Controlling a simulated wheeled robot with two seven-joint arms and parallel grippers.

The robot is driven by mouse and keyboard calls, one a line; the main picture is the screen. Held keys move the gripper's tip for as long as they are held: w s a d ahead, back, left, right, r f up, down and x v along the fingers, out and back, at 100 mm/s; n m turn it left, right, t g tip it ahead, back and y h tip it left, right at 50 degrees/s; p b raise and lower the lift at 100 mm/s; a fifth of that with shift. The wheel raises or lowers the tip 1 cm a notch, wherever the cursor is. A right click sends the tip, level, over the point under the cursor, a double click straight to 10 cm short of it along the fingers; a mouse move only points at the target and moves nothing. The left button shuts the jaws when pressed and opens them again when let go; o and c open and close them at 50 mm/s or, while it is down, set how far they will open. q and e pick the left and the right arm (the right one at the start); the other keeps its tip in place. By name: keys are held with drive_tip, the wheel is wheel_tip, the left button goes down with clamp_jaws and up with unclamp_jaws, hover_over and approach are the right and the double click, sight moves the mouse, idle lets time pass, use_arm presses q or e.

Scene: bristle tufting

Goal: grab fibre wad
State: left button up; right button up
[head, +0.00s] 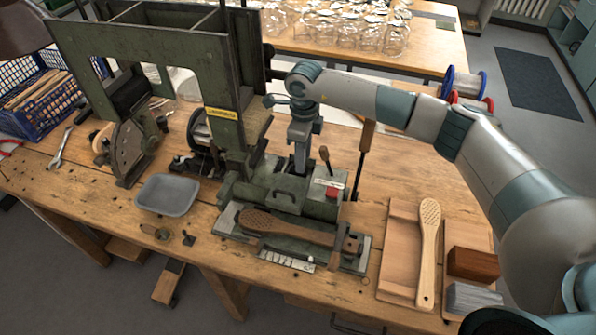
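My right gripper (301,158) points straight down at the green tufting machine (281,195), its tips close behind the machine's top. Its fingers are small and partly hidden here, so I cannot tell whether they are open or shut, or whether they hold anything. A grey, streaked block (471,298) that looks like a fibre bundle lies at the bench's front right, far from the gripper. I cannot make out a separate fibre wad at the machine. A dark wooden brush body (290,228) lies in the fixture at the machine's front. My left gripper is out of view.
A pale drilled brush (429,250) lies on a board (400,245), beside a reddish-brown block (473,263). An empty grey tray (167,195) stands left of the machine. The tall green frame (160,60) blocks room left of my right arm.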

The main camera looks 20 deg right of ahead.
drive_tip(key=shift+a+f+p, duration=0.15)
drive_tip(key=shift+f+p, duration=0.4)
drive_tip(key=shift+p, duration=0.25)
drive_tip(key=f+p, duration=0.1)
drive_tip(key=f, duration=0.2)
drive_tip(key=shift+w+a+p, duration=0.15)
drive_tip(key=shift+a+p, duration=0.05)
drive_tip(key=shift+p, duration=0.2)
drive_tip(key=shift+f, duration=0.55)
drive_tip(key=c, duration=0.8)
